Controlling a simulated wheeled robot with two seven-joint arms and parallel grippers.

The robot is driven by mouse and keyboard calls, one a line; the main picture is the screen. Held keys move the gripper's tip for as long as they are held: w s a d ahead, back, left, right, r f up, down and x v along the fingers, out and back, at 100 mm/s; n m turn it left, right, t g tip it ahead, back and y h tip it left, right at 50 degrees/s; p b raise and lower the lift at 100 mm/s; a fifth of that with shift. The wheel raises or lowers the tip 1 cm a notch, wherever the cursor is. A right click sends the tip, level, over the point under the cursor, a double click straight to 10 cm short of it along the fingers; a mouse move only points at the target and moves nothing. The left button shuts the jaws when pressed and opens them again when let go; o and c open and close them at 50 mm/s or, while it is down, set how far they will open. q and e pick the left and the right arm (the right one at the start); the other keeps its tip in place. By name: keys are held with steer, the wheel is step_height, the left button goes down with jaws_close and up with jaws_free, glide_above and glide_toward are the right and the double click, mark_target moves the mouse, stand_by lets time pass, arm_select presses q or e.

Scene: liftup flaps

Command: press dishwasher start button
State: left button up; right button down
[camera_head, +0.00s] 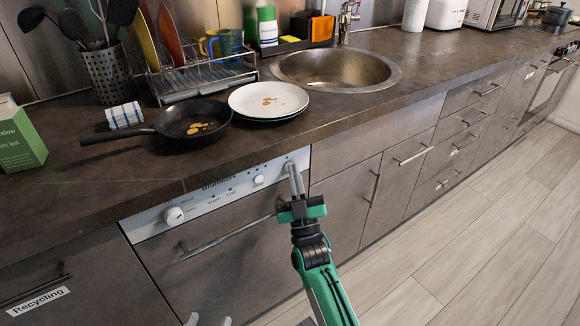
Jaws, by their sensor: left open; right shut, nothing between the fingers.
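The dishwasher (220,250) has a dark front, a bar handle (225,238) and a white control panel (215,200) under the worktop edge. The panel carries a round knob (174,215) at its left, small marks in the middle and a small round control (258,180) further right. My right gripper (292,167) is shut and empty, its fingertips in front of the panel's right end. They cover part of that end, and I cannot tell whether they touch it. I cannot make out which control is the start button. My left gripper (209,320) shows only as two separated fingertips at the bottom edge.
The worktop (90,175) holds a black pan (190,122), stacked plates (268,99), a dish rack (200,77) and a green box (20,140). A round sink (335,70) lies behind. Drawers and cupboards continue right. The wooden floor (480,250) is clear.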

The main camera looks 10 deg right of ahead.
steer(key=shift+w+a+f, duration=0.1)
steer(key=shift+a+f, duration=0.05)
steer(key=shift+f, duration=0.1)
steer(key=shift+s+f, duration=0.25)
steer(key=shift+f, duration=0.25)
steer(key=shift+s+f, duration=0.15)
steer(key=shift+s+d+r+p, duration=0.1)
steer(key=shift+s+d+p, duration=0.3)
steer(key=shift+s, duration=0.35)
steer(key=shift+s+d+r+p, duration=0.1)
steer(key=shift+s+d+p, duration=0.3)
steer(key=shift+s, duration=0.4)
steer(key=shift+s+d+p, duration=0.25)
steer(key=shift+s+p, duration=0.25)
steer(key=shift+s, duration=0.25)
